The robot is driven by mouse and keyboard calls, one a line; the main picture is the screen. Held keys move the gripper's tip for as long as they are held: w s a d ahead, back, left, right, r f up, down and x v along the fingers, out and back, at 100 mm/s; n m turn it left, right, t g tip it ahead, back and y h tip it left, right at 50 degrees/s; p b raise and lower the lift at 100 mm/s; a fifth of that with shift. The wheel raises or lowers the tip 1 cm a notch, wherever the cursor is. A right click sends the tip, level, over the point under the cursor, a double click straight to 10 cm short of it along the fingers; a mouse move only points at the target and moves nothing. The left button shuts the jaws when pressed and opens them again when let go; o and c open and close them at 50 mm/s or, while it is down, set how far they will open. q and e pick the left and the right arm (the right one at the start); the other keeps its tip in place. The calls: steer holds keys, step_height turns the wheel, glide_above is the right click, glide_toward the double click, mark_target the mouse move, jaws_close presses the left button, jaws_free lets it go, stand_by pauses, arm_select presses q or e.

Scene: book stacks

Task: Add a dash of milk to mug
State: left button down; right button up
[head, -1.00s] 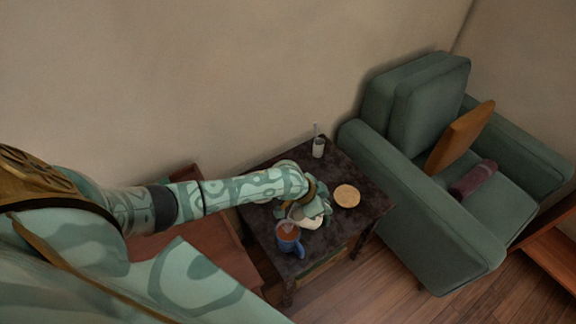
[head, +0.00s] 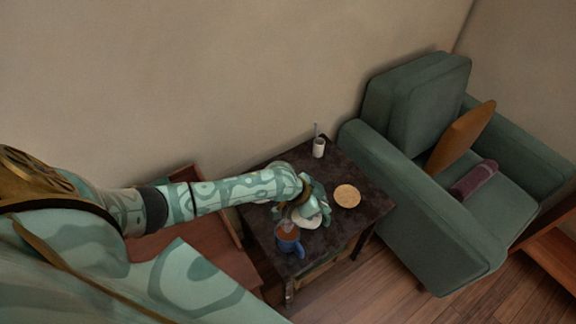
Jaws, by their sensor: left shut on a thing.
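A blue mug (head: 288,240) with brown liquid in it stands upright near the front left edge of the dark side table (head: 335,226). My left gripper (head: 307,202) is over the table, just behind and right of the mug. It is shut on a white vessel (head: 308,220), which looks like the milk jug. The gripper's fingers hide much of the vessel, so its exact tilt and any milk in it cannot be made out. The vessel is close to the mug's rim; I cannot tell whether they touch. My right gripper is not in view.
A round tan coaster (head: 347,195) lies on the table to the right. A small white cup with a spoon (head: 319,148) stands at the back corner. A green armchair (head: 420,190) is to the right, and a reddish-brown wooden piece (head: 215,255) is left of the table.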

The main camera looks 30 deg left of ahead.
arm_select(q)
steer(key=shift+s+a+t+h+b, duration=0.3)
steer(key=shift+t+h+b, duration=0.2)
steer(key=shift+b, duration=0.65)
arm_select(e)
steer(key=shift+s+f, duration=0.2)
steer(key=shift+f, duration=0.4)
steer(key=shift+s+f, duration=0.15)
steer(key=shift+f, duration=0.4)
arm_select(q)
steer(key=shift+s+b, duration=0.1)
steer(key=shift+b, duration=0.25)
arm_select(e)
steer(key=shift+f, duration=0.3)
arm_select(q)
steer(key=shift+s+a+t+h+b, duration=0.35)
steer(key=shift+t+h+b, duration=0.35)
steer(key=shift+b, duration=1.25)
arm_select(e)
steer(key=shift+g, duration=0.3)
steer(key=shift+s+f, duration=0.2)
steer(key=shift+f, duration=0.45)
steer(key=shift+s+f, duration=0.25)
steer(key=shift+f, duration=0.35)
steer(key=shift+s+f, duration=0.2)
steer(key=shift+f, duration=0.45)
